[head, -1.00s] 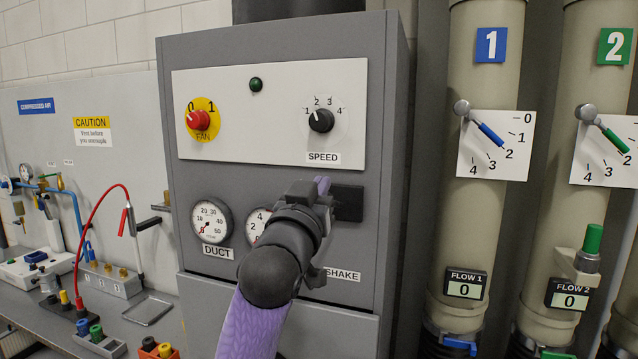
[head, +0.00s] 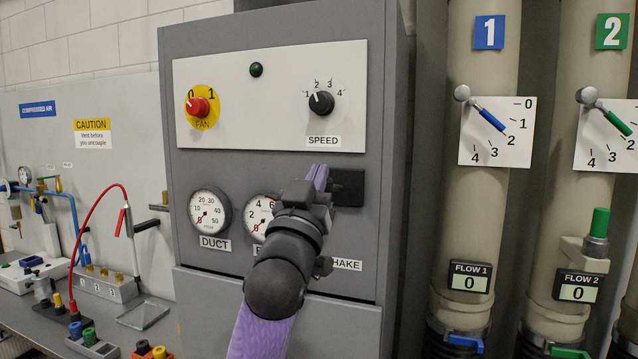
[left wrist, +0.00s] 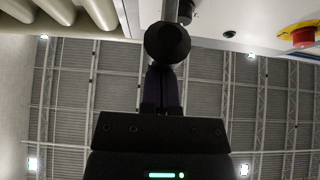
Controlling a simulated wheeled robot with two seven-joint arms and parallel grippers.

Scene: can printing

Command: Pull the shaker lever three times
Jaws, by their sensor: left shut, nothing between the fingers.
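My left gripper (head: 318,178) is in front of the grey machine, its purple fingers pointing up beside a dark block (head: 347,188) on the panel. The fingers are shut with nothing between them. In the left wrist view a black ball knob (left wrist: 167,45) sits on a metal shaft (left wrist: 178,10) that runs to the panel side. The ball appears just beyond the dark fingers (left wrist: 160,90); I cannot tell whether they touch. In the head view my gripper hides the ball. The shake label (head: 347,264) is partly covered by my wrist. My right gripper is not in view.
The duct gauge (head: 210,212) and a second, partly hidden gauge (head: 260,215) are left of my gripper. The fan switch (head: 198,107) and speed knob (head: 321,103) sit above. Pipes with valve levers stand at right. A bench with hoses is at left.

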